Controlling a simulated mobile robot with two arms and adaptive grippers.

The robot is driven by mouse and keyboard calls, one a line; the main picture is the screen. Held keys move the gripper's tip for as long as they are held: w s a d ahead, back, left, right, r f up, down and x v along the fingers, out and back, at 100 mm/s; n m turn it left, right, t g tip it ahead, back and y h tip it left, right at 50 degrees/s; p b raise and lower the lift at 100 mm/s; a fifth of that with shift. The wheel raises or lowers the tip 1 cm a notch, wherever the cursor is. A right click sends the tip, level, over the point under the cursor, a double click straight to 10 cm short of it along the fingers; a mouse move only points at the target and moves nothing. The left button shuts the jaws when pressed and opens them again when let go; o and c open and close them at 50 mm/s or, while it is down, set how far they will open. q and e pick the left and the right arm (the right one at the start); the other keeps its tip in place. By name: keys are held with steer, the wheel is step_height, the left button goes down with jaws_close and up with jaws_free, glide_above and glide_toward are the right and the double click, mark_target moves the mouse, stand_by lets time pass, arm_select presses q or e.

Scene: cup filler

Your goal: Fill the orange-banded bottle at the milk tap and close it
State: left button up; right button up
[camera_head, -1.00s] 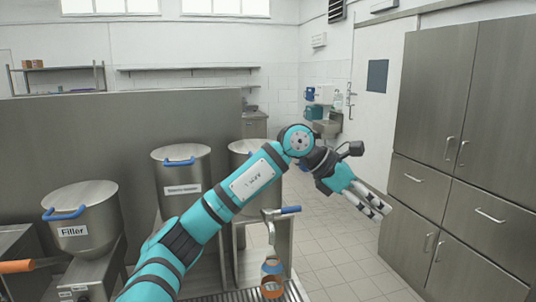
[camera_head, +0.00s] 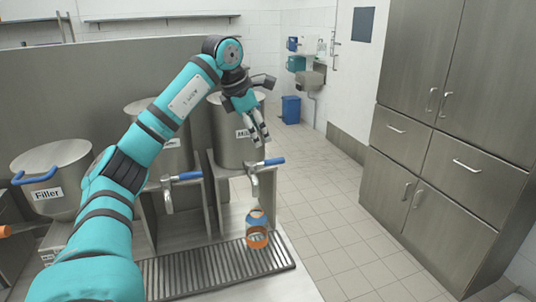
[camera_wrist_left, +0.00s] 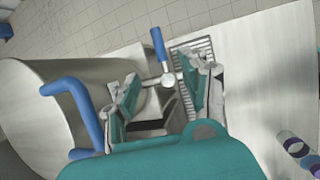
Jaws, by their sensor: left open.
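The orange-banded bottle (camera_head: 257,238) stands on the drip grate (camera_head: 190,270), below the spout of the right tap (camera_head: 254,180), with blue around its upper part. Whether it holds milk or has a cap on is too small to tell. The tap's blue lever (camera_head: 271,162) points right. My left gripper (camera_head: 261,139) is open and empty, fingers pointing down, above the lever. In the left wrist view the tap lever (camera_wrist_left: 158,43) shows beyond my open left gripper (camera_wrist_left: 170,75); the orange-banded bottle is not visible there. My right gripper is not in view.
The right tank (camera_head: 228,135), with a partly hidden label, stands behind the tap. A second tap (camera_head: 168,198) and a tank labelled Filler (camera_head: 60,165) are to the left. Purple-banded bottles (camera_wrist_left: 293,145) lie at the wrist view's lower right. Floor right of the counter is clear.

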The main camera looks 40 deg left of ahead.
mark_target(269, 160)
arm_select(q)
steer(key=p+x, duration=0.1)
steer(key=x, duration=0.9)
steer(key=shift+w+f, duration=0.1)
steer(key=shift+f, duration=0.05)
steer(key=shift+c, duration=0.4)
jaws_close()
